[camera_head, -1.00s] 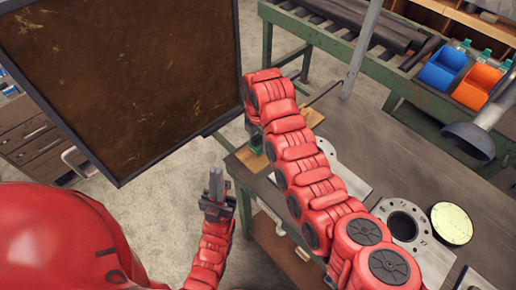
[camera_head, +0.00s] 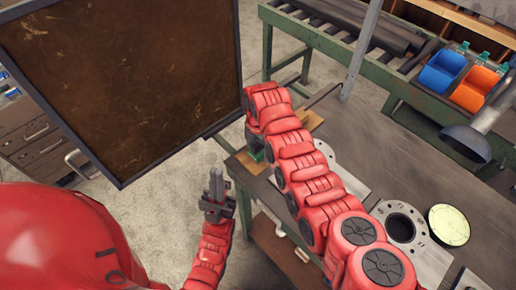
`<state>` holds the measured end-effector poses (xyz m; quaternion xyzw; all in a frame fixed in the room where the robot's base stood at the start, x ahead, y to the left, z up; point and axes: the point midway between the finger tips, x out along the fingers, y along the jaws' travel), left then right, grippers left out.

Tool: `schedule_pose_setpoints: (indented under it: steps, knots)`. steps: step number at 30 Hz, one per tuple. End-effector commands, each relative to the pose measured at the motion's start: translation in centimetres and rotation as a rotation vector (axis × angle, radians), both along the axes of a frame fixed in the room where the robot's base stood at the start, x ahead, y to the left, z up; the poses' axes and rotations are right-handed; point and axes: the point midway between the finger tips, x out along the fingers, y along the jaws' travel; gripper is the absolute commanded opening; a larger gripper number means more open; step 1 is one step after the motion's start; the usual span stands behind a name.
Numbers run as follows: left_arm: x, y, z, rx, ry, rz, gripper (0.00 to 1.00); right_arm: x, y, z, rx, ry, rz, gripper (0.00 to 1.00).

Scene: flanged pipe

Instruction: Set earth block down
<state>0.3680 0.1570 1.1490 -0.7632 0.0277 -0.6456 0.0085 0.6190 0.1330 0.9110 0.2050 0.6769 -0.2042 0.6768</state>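My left gripper (camera_head: 217,186) points up over the floor, left of the workbench, with its fingers close together and nothing visible between them. My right arm crosses the bench, and its wrist is over a wooden board (camera_head: 250,164) at the bench's far left corner. The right gripper is hidden under the wrist. A small green piece (camera_head: 257,155) shows beside the wrist, low over the board. I cannot tell whether it is the earth block, part of it or part of the gripper. No other earth block can be made out.
The workbench (camera_head: 400,150) carries a metal flange (camera_head: 400,228), a round yellow-green disc (camera_head: 449,224) and a grey lamp-like head (camera_head: 467,142). A large dark framed panel (camera_head: 120,80) stands at left. Blue (camera_head: 442,70) and orange (camera_head: 475,88) bins stand behind. The bench's back middle is clear.

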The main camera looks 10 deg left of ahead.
Motion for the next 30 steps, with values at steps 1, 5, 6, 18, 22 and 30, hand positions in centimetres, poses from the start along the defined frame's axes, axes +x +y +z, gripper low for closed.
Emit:
schedule_pose_setpoints:
  steps: [1, 5, 6, 18, 22, 30]
  knots:
    - [0.0, 0.0, 0.0, 0.000, 0.000, 0.000, 0.00, 0.0, 0.0, 0.0, 0.000, 0.000, 0.000, 0.92]
    - [0.0, 0.0, 0.0, 0.000, 0.000, 0.000, 0.00, 0.0, 0.0, 0.0, -0.001, 0.001, 0.000, 0.92]
    - [0.0, 0.0, 0.0, 0.000, 0.000, 0.000, 0.00, 0.0, 0.0, 0.0, 0.000, 0.000, 0.000, 0.92]
    - [0.0, 0.0, -2.0, 0.000, 0.000, 0.000, 0.00, 0.3, 0.0, 5.0, 0.004, -0.008, -0.001, 0.92]
    - [0.0, 0.0, -1.5, 0.000, 0.000, 0.000, 0.00, 0.2, -0.1, 8.7, 0.003, -0.004, -0.001, 0.92]
    - [0.0, 0.0, -1.4, 0.000, 0.000, 0.000, 0.00, 0.1, -0.1, 11.9, 0.001, -0.001, -0.001, 0.92]
